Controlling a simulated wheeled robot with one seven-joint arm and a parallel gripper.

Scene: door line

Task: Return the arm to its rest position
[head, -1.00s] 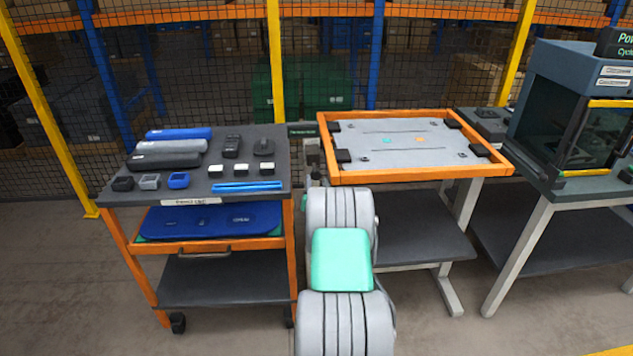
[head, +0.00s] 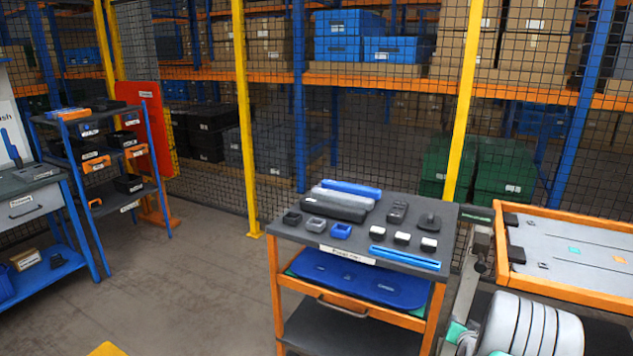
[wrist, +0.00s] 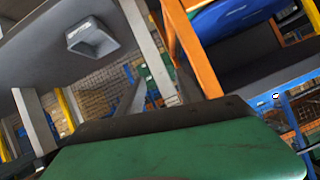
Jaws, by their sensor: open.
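My arm (head: 530,325) shows at the lower right of the head view as thick, ribbed, light-grey links. It is bent in front of the orange-rimmed table, and a slimmer grey part with a teal patch lies left of the thick link. Nothing held is visible.
An orange-framed cart (head: 428,320) with small devices stands left of my arm. The orange-rimmed tray table (head: 580,291) is close behind the arm. A blue shelf rack (head: 163,208) and workbench (head: 75,210) stand left. Open floor (head: 200,270) lies between them and the cart.

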